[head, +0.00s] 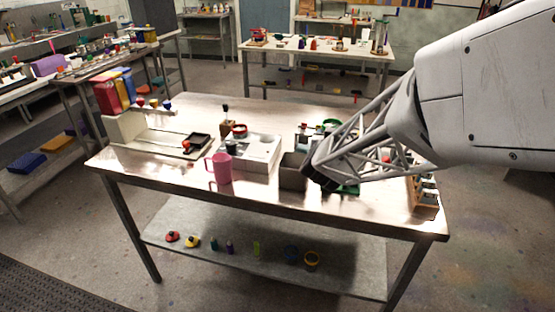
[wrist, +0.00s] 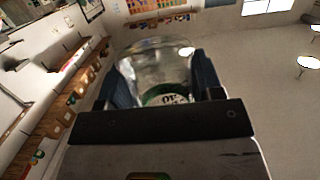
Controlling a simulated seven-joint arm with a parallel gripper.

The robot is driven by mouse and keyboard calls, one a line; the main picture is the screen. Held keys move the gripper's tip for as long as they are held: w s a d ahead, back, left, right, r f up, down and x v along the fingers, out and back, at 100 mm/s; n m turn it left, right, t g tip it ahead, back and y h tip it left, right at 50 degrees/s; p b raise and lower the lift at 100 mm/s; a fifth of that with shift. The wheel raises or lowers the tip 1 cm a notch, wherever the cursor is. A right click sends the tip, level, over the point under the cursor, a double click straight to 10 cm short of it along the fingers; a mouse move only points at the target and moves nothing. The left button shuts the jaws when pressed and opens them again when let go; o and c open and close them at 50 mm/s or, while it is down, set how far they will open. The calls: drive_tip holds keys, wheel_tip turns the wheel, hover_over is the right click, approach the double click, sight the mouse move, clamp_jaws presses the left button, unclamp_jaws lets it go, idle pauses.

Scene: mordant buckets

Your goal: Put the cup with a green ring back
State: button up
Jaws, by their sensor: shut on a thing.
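In the wrist view my gripper (wrist: 162,86) is shut on a clear cup (wrist: 155,62) with a green ring (wrist: 165,90) low on it. A white label with dark marks shows inside the ring. The cup sits between the two dark fingers. In the head view my gripper (head: 318,172) is low over the right half of the table, beside a small grey box. The held cup cannot be made out there; my arm covers that area. Where the cup's place is, I cannot tell.
A pink jug (head: 219,170) stands near the table's front edge. The grey box (head: 293,172) is just left of my gripper. A white block (head: 256,153) and a tray (head: 188,147) stand further left. A wooden rack (head: 427,192) is at the right edge.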

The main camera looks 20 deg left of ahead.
drive_tip(key=s+a+f, duration=0.5)
drive_tip(key=s+a, duration=0.2)
drive_tip(key=s, duration=0.1)
drive_tip(key=s+a+f+m+h, duration=0.1)
drive_tip(key=s+a+f, duration=0.5)
drive_tip(key=s, duration=0.3)
drive_tip(key=shift+a+f, duration=0.15)
drive_tip(key=shift+a, duration=0.4)
drive_tip(key=w+a, duration=0.3)
drive_tip(key=w, duration=0.1)
drive_tip(key=w+a+f, duration=0.1)
drive_tip(key=w+a, duration=0.2)
drive_tip(key=w, duration=0.1)
drive_tip(key=w+a, duration=0.3)
drive_tip(key=w, duration=0.2)
drive_tip(key=shift+w+f, duration=0.1)
drive_tip(key=shift+f, duration=0.15)
drive_tip(key=shift+f, duration=0.1)
drive_tip(key=shift+f, duration=1.6)
drive_tip(key=shift+f, duration=0.2)
